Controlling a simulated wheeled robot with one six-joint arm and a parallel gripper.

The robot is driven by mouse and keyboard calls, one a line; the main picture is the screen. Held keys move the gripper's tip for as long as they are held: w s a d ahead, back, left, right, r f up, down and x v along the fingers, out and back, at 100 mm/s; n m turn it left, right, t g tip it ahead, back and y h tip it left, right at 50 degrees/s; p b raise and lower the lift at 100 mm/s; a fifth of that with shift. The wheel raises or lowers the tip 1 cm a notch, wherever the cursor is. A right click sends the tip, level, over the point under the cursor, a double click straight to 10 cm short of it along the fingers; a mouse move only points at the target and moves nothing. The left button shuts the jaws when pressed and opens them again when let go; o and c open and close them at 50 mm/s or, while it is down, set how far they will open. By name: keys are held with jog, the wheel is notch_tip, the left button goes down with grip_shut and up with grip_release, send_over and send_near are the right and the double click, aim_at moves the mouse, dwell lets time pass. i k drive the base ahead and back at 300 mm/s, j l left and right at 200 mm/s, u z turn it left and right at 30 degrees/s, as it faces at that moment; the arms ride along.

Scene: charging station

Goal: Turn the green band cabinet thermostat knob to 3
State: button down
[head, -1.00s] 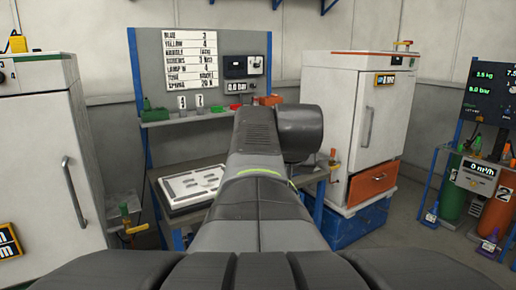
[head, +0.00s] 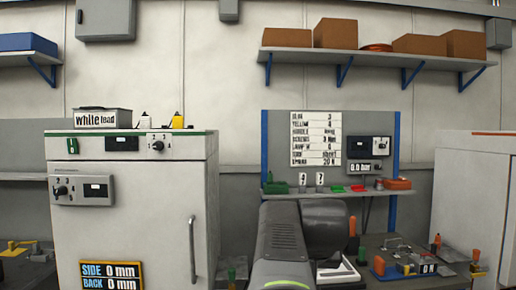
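The green band cabinet (head: 130,220) is a white cabinet at the left of the head view, with a thin green band (head: 190,133) along its top edge. A small dark knob (head: 158,146) sits on its upper front, with small numbers around it, a 2 and a 3 among them. Which number the knob points at is too small to tell. My gripper does not show.
A board with a written list (head: 316,138) stands behind a bench on the right. Another white cabinet (head: 480,200) stands far right.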

aim_at(159, 146)
jog(key=u, duration=1)
